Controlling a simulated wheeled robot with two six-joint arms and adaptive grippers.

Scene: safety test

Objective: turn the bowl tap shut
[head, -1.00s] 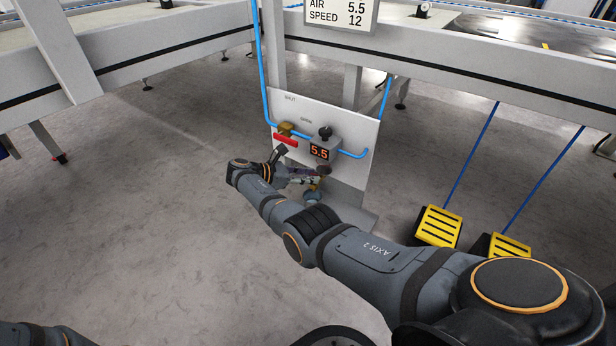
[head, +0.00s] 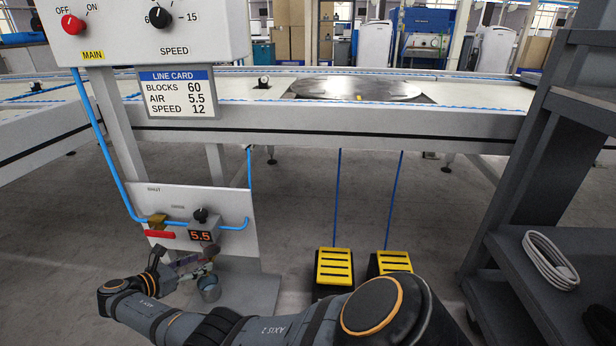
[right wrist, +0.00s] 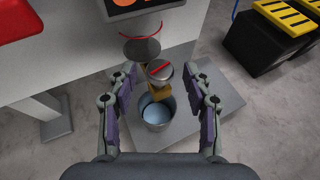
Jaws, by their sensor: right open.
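The bowl tap (right wrist: 161,71) shows in the right wrist view as a small round grey knob with a red line across its face and brass below. It sits under the dark bowl (right wrist: 141,49) with a red ring. My right gripper (right wrist: 163,77) is open, with one finger on each side of the tap and visible gaps to both. In the head view my right gripper (head: 188,262) is low in front of the white panel, and the tap is too small to make out there. My left gripper is out of view.
A small bucket (head: 209,289) stands under the tap; pale blue shows inside it in the wrist view. The panel (head: 238,205) carries a red lever (head: 159,234), a black knob (head: 201,214) and a 5.5 display (head: 201,236). Yellow pedals (head: 334,267) stand to the right.

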